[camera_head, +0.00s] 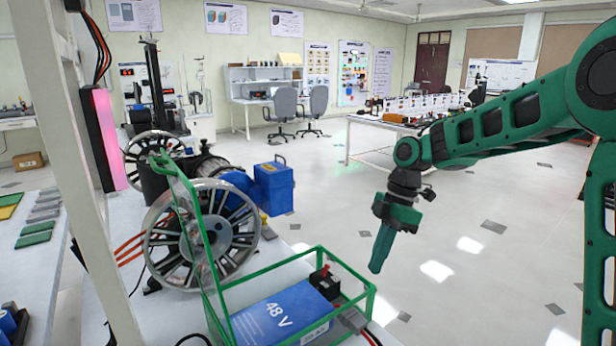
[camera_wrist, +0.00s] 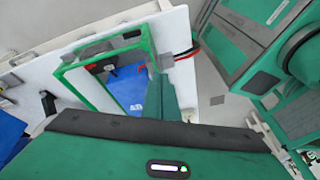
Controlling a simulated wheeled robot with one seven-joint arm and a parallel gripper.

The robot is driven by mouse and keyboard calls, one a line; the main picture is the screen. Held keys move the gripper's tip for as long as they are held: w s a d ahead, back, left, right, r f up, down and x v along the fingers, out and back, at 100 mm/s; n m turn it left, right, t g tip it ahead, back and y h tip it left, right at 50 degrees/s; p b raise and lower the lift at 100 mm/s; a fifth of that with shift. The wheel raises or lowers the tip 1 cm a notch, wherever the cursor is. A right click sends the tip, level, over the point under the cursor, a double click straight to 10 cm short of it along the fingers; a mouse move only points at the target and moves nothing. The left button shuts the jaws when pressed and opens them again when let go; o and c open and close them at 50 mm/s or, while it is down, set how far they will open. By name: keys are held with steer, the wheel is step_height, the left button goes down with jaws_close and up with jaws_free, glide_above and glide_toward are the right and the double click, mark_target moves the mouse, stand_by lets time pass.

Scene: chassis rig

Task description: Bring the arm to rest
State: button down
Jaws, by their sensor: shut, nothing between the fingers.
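My green arm reaches in from the right in the head view. My gripper (camera_head: 377,268) hangs down with its fingers together and empty. It is in the air to the right of the bench and of the green frame, apart from both. In the wrist view my gripper (camera_wrist: 163,80) shows as a closed green finger shape in front of the bench edge, with nothing held.
A white bench (camera_head: 110,310) carries a green frame (camera_head: 290,262) around a blue 48 V battery (camera_head: 283,315), spoked wheels (camera_head: 205,235) and a blue box (camera_head: 274,187). A white post (camera_head: 75,150) stands at left. Open floor (camera_head: 470,230) lies right of the bench. A white table (camera_head: 375,135) stands behind.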

steer(key=s+d+r+m+t+h, duration=0.1)
steer(key=s+d+r+m, duration=0.1)
steer(key=s+d+m, duration=0.7)
steer(key=s+d+f+m+h, duration=0.1)
steer(key=s+d+m, duration=0.7)
steer(key=s, duration=0.3)
steer(key=s+d+f+m+h, duration=0.1)
steer(key=s+d+m, duration=0.7)
steer(key=s, duration=0.3)
steer(key=shift+f+m+t, duration=0.15)
steer(key=shift+m+t, duration=0.25)
steer(key=shift+m, duration=0.5)
steer(key=shift+s, duration=0.1)
